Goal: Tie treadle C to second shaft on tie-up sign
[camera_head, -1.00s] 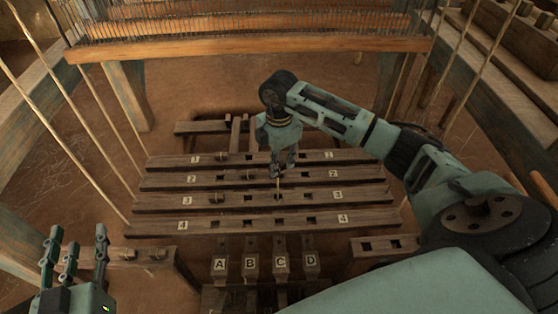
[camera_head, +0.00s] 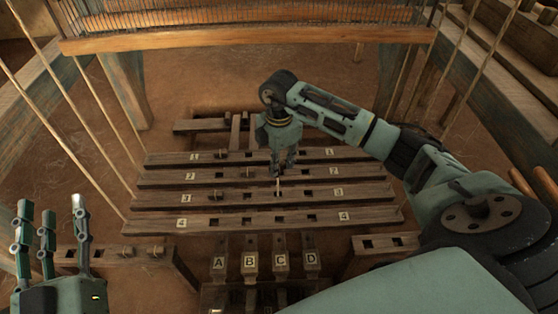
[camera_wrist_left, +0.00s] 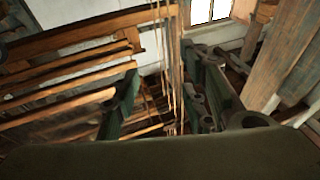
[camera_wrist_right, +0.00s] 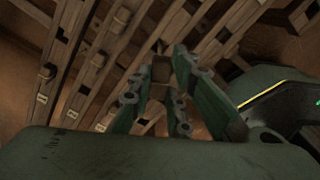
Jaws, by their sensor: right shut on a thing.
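Four wooden bars lie across the pit, labelled 1 to 4: bar 1 (camera_head: 300,155), bar 2 (camera_head: 215,177), bar 3 (camera_head: 300,193) and bar 4 (camera_head: 245,221). Treadle C (camera_head: 281,262) is in the row of lettered treadles below them. My left gripper (camera_head: 48,225) is open and empty at lower left. No tie-up sign is recognisable.
Treadles A (camera_head: 219,263), B (camera_head: 250,262) and D (camera_head: 311,262) flank treadle C. The loom beam (camera_head: 250,45) crosses behind; slanting cords (camera_head: 65,140) hang at both sides.

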